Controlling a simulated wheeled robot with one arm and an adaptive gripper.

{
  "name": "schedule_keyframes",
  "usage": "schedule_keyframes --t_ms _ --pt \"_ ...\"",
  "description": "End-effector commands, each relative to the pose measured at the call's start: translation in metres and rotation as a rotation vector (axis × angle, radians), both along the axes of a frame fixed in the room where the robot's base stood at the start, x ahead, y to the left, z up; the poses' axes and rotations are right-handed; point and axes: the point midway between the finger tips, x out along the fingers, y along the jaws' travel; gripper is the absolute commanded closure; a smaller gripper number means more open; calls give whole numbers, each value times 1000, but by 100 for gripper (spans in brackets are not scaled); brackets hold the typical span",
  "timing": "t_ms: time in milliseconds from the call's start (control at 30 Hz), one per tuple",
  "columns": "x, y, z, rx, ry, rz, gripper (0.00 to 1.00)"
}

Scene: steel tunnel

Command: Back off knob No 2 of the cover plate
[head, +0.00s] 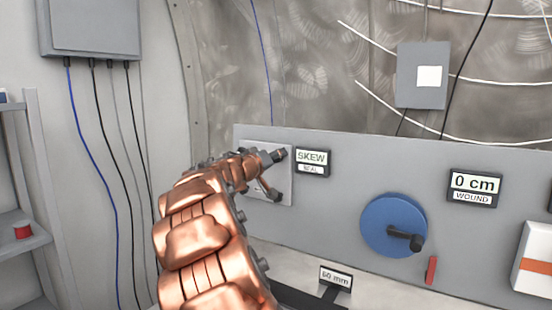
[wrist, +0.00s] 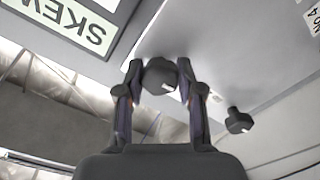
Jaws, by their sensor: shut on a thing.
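The pale cover plate (head: 284,191) is on the grey panel in the head view, partly hidden behind my copper arm. In the wrist view the plate (wrist: 245,55) fills the upper right. My gripper (wrist: 160,72) is shut on a dark, lobed knob (wrist: 160,77), one finger on each side. A second dark knob (wrist: 238,121) stands free to the right. A "No 4" tag (wrist: 313,20) shows at the right edge. I cannot read a number for the held knob. In the head view my gripper (head: 277,156) is at the plate's upper right.
A "SKEW SEAL" display (head: 312,162) is just right of the plate, close to my gripper. Further right are a blue wheel with a crank (head: 393,225), a red handle (head: 431,270) and a "0 cm WOUND" display (head: 474,188). A "50 mm" sign (head: 335,279) stands below.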

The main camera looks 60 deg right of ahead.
Motion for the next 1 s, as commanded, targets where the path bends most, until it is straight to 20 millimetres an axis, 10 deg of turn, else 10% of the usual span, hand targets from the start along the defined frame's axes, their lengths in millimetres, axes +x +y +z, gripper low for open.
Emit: schedule_keyframes --t_ms 1000 --pt "-1 2 -1 -25 651 -4 98"
